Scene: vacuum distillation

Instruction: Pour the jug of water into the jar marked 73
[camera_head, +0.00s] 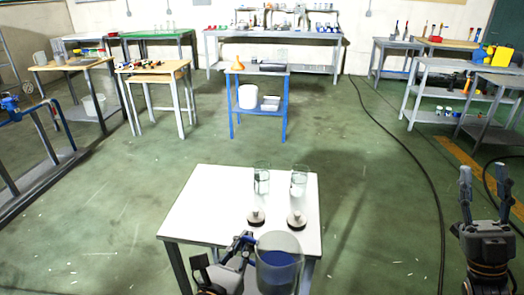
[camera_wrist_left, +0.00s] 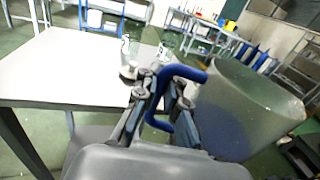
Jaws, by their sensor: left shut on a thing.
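A clear jug (camera_head: 279,250) with blue in its lower part hangs in front of the white table's (camera_head: 190,215) near edge. My left gripper (camera_head: 243,245) is shut on its handle. In the left wrist view the fingers of my left gripper (camera_wrist_left: 155,95) close around the blue handle (camera_wrist_left: 182,72), and the jug body (camera_wrist_left: 245,100) is at the right. Two glass jars, a left jar (camera_head: 261,180) and a right jar (camera_head: 298,184), stand upright on the table. Their markings cannot be read. My right gripper (camera_head: 485,188) is open and empty at the far right.
Two round dark-topped pieces, a left one (camera_head: 256,217) and a right one (camera_head: 296,219), lie on the table in front of the jars. The table's left part is clear. A blue-legged bench (camera_head: 258,71) stands behind. A dark cable (camera_head: 400,135) runs along the floor at right.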

